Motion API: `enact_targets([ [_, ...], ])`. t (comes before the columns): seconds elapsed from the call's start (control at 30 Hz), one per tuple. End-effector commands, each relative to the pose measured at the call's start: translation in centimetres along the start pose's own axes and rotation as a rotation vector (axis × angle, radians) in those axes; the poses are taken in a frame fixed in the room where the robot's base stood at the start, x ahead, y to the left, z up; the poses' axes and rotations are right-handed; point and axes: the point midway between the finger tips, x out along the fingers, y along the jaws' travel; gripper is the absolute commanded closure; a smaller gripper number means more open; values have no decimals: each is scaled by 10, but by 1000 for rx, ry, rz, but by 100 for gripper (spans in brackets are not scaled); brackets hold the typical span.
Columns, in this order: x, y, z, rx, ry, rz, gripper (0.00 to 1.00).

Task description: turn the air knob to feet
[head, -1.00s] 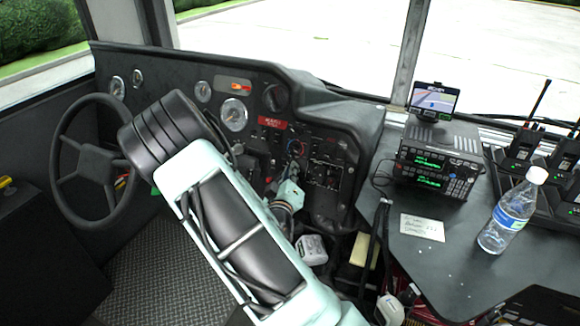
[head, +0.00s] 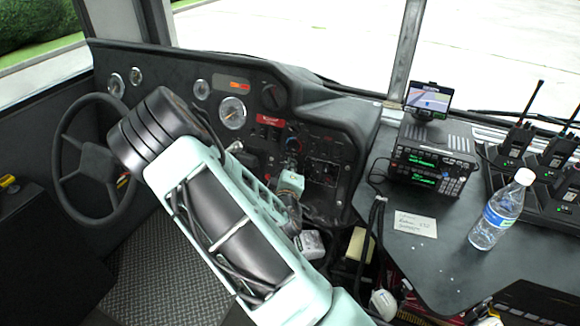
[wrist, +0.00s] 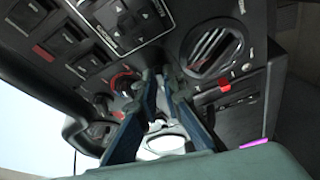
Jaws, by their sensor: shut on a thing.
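The dash panel (wrist: 85,75) fills the upper part of the wrist view. A dial with a red-marked ring (wrist: 122,82) sits just left of my fingertips; in the head view a ringed dial (head: 294,145) shows above my wrist. My gripper (wrist: 162,76) has its two blue-grey fingers converging at the panel, closed on a small dark knob there, which I take to be the air knob. The fingertips hide most of it, so its pointer and setting cannot be read.
A round air vent (wrist: 212,48) and a switch block (wrist: 125,20) flank the fingers. The steering wheel (head: 93,160) stands left of my arm. On the right, the side counter (head: 440,265) holds a radio unit (head: 433,160), a paper note (head: 415,224) and a water bottle (head: 502,210).

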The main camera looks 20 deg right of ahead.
Motion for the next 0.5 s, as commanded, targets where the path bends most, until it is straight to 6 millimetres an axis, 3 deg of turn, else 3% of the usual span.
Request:
enact_targets([
  [0.23, 3, 7, -3, 5, 7, 16, 100],
  [0.27, 3, 7, -3, 6, 7, 17, 89],
  [0.4, 3, 7, -3, 6, 7, 16, 75],
  [0.5, 3, 6, -3, 5, 7, 14, 75],
])
